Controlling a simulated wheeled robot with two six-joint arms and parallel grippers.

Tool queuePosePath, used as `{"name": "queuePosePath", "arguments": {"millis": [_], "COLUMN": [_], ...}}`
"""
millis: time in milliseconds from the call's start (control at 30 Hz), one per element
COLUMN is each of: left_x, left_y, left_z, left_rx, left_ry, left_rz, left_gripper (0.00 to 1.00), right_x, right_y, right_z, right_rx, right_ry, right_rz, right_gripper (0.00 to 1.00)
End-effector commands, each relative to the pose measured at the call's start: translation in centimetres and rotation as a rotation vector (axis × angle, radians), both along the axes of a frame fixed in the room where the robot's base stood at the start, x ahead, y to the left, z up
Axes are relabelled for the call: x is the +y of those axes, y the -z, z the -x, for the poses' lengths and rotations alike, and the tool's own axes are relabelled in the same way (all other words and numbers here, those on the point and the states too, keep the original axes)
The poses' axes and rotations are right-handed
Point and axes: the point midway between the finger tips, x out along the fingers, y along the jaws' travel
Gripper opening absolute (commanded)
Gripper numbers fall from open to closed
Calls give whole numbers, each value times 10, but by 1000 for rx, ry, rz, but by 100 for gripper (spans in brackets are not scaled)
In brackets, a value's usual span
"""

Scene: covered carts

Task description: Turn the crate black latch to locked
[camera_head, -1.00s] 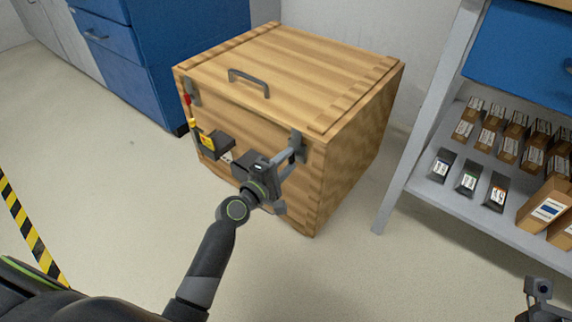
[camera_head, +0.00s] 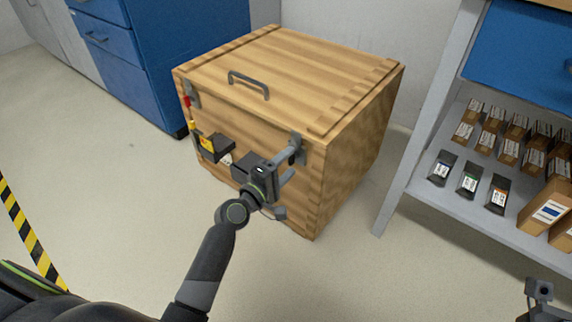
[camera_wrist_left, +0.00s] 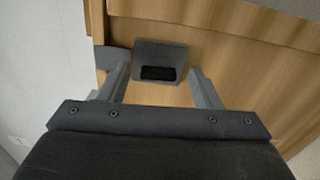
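The wooden crate (camera_head: 340,175) stands on the floor with its lid down. A grey latch plate (camera_head: 297,138) sits at the right end of its front, with a small black part (camera_head: 301,156) beside it. In the left wrist view a grey plate (camera_wrist_left: 160,52) with a black piece (camera_wrist_left: 158,73) lies just ahead of my fingertips. My left gripper (camera_head: 291,163) is at this right latch, and its fingers (camera_wrist_left: 158,78) are apart with nothing clearly held. Contact with the latch cannot be told. My right gripper (camera_head: 540,290) shows only partly at the lower right corner.
A second latch with a red end (camera_head: 187,100), a yellow tag (camera_head: 207,142) and a dark box (camera_head: 218,149) are on the crate's front left. Blue cabinets (camera_head: 190,50) stand behind left; a shelf (camera_head: 425,200) with boxes stands right. The front floor is clear.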

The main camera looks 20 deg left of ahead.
Motion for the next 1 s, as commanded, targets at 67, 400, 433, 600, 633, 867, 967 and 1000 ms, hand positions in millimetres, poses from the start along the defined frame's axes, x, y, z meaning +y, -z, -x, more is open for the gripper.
{"name": "queuePosePath", "arguments": {"millis": [67, 400, 433, 600, 633, 867, 967, 1000], "left_x": [0, 4, 6, 17, 19, 36, 43, 46], "left_y": [0, -1, -1, 0, 0, 1, 1, 1], "left_z": [0, 11, 15, 45, 52, 99, 118, 125], "left_rx": [-1, -1, -1, 2, 2, 2, 1, 2], "left_ry": [0, -1, -2, -2, -2, -1, -1, -1], "left_rz": [0, 0, 0, -1, 0, -2, -3, -2], "left_gripper": [58, 58, 58, 58, 58, 58, 58, 58], "right_x": [0, 0, 0, 0, 0, 0, 0, 0], "right_y": [0, -2, -2, -5, -6, -4, -2, -1], "right_z": [0, 0, 0, 0, 0, 1, 1, 1], "right_rx": [2, 4, 4, 5, 6, 14, 14, 14], "right_ry": [0, -1, -2, -8, -9, -12, -12, -10], "right_rz": [1, 1, 1, 5, 6, 17, 17, 18], "right_gripper": [0, 0, 0, 0, 0, 0, 0, 0]}}
